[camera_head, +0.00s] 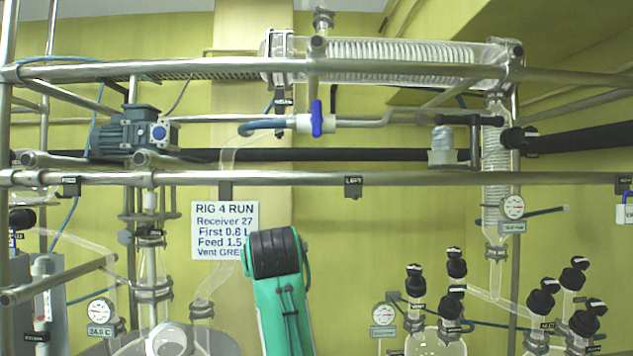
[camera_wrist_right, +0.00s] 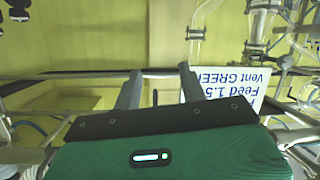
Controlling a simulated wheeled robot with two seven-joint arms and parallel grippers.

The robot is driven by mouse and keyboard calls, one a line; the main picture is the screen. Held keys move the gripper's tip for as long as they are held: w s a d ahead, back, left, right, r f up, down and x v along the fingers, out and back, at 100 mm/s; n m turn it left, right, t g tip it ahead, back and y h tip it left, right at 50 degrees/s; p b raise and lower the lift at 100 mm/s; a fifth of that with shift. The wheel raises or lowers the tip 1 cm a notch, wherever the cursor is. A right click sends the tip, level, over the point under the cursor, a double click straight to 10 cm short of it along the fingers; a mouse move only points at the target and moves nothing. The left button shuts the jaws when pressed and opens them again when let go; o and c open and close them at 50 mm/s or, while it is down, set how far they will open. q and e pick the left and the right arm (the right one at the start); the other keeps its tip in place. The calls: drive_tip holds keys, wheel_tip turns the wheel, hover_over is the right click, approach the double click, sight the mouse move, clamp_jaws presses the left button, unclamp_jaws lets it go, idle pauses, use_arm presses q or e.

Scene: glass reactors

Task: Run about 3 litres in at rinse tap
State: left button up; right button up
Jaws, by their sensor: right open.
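A tap with a blue handle (camera_head: 317,118) and a white body (camera_head: 303,123) sits on the pipe run below the horizontal glass condenser. The handle stands upright. A blue hose (camera_head: 262,125) joins its left side. A small dark label above it is too small to read surely. My right gripper (camera_wrist_right: 158,82) is open and empty in the wrist view, its two grey fingers apart and touching nothing. In the head view only my green right arm shows, below the tap; its fingers cannot be made out there. My left gripper is in neither view.
A sign headed RIG 4 RUN (camera_head: 224,230) hangs left of my arm. Steel rails (camera_head: 400,178) cross the rig. A blue motor (camera_head: 133,133) is at left. Several black-capped valves (camera_head: 541,300) stand at lower right. The wall area right of my arm is fairly clear.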

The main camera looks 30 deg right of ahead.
drive_tip(key=s+d+r+m+t+h, duration=0.1)
drive_tip(key=s+r, duration=0.1)
drive_tip(key=r, duration=0.7)
drive_tip(key=s+d+r+m, duration=0.1)
drive_tip(key=s+r, duration=0.2)
drive_tip(key=r, duration=0.6)
drive_tip(key=m+t+h, duration=0.1)
drive_tip(key=m+h, duration=0.1)
approach(317, 105)
drive_tip(key=p+x, duration=0.7)
drive_tip(key=x, duration=0.3)
drive_tip(key=shift+p, duration=0.3)
drive_tip(key=shift+w+d+f, duration=0.1)
drive_tip(key=shift+w+d, duration=0.25)
drive_tip(key=shift+w, duration=0.2)
drive_tip(key=shift+n, duration=0.3)
clamp_jaws()
